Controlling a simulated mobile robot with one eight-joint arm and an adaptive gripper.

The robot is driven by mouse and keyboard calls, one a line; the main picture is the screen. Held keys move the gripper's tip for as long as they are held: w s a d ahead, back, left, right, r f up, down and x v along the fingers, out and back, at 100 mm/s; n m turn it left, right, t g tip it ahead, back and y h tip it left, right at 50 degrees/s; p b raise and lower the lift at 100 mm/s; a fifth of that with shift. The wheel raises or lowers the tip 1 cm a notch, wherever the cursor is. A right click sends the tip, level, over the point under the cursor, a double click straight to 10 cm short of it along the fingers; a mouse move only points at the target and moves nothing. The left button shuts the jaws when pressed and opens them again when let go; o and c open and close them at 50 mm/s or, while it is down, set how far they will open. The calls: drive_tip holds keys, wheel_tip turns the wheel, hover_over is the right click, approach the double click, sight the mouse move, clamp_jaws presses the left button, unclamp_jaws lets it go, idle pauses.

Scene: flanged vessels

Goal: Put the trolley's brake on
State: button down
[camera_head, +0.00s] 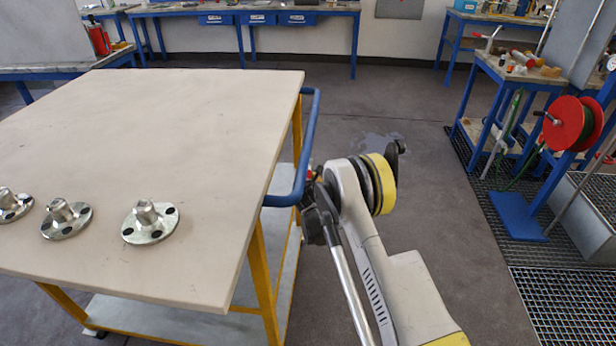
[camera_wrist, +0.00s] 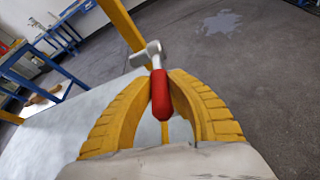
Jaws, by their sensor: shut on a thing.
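The trolley (camera_head: 180,120) has a pale top, yellow legs and a blue push handle (camera_head: 302,160) on its right side. In the wrist view, the brake lever has a red grip (camera_wrist: 160,97) and a silver metal arm (camera_wrist: 147,54) beside a yellow leg (camera_wrist: 124,24). My gripper (camera_wrist: 166,84) has its yellow ribbed fingers shut around the red grip. In the head view, my arm reaches the trolley's right side near the blue handle. My fingers are mostly hidden there, and a small red spot shows by the handle.
Several metal flanged pieces (camera_head: 150,222) stand on the trolley top. The trolley has a lower shelf (camera_head: 190,318). Open floor (camera_head: 430,190) with a wet patch lies to the right. A red hose reel (camera_head: 568,123) and a blue bench (camera_head: 520,75) stand further right.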

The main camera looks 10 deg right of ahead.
drive_tip(key=shift+w+f+t+h, duration=0.15)
drive_tip(key=shift+f+t+h, duration=0.15)
drive_tip(key=shift+f+t, duration=0.75)
drive_tip(key=shift+r, duration=0.2)
drive_tip(key=c, duration=1.2)
unclamp_jaws()
drive_tip(key=shift+d, duration=0.1)
drive_tip(key=shift+c, duration=0.2)
drive_tip(key=v, duration=0.7)
drive_tip(key=shift+s, duration=0.25)
drive_tip(key=shift+f, duration=0.1)
drive_tip(key=shift+c, duration=0.5)
